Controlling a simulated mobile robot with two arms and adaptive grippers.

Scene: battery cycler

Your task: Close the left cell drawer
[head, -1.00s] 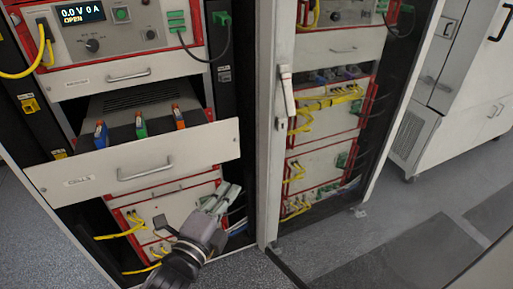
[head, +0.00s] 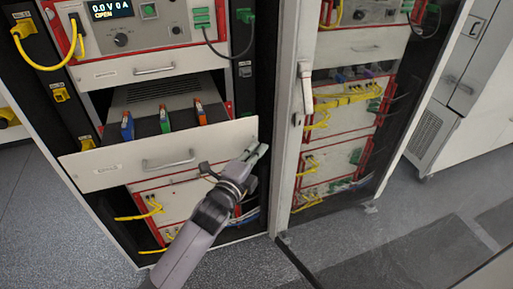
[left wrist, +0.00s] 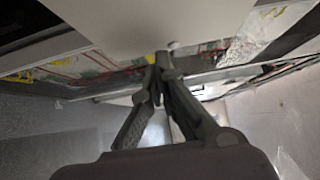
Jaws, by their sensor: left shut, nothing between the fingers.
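The left cell drawer (head: 105,168) stands pulled out of the left rack, its white front panel forward of the rack face. It has a bar handle (head: 168,163) and carries blue, green and orange cells (head: 164,120). My left gripper (head: 258,150) is shut and empty at the right end of the drawer front, its tips near the panel's right edge. I cannot tell if they touch it. In the left wrist view the shut fingers (left wrist: 158,70) point toward the pale drawer panel (left wrist: 150,22). My right gripper is not in view.
A cycler unit with a display reading "0.0 V 0 A OPEN" (head: 109,9) sits above the drawer. Yellow cables (head: 150,207) hang below it. A glass door (head: 308,90) with a handle covers the right rack. Grey floor (head: 400,220) is clear at right.

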